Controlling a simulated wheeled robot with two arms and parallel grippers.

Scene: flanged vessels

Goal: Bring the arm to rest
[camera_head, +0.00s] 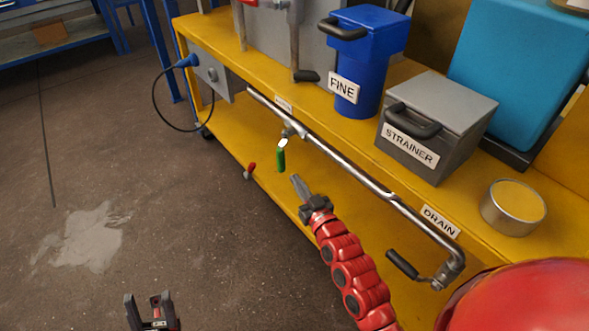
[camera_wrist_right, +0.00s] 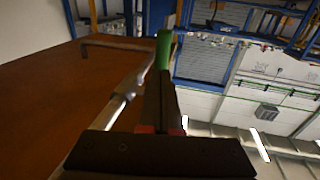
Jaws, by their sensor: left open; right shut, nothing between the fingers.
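My right arm comes in from the lower right in the head view, and its gripper (camera_head: 297,183) is shut and empty. Its tip is just below and right of a small valve lever with a green grip (camera_head: 280,160), which hangs from the metal pipe (camera_head: 345,165). In the right wrist view the closed fingers (camera_wrist_right: 164,85) point toward the green grip (camera_wrist_right: 164,50); whether they touch it I cannot tell. My left gripper (camera_head: 149,297) is open and empty over the floor at the bottom left of the head view.
A yellow bench (camera_head: 225,125) carries a blue FINE bin (camera_head: 374,60), a grey STRAINER box (camera_head: 440,110) and a round tin (camera_head: 513,207). A black-handled valve (camera_head: 403,264) sits at the pipe's DRAIN end. A red handle (camera_head: 250,170) shows near the lower shelf.

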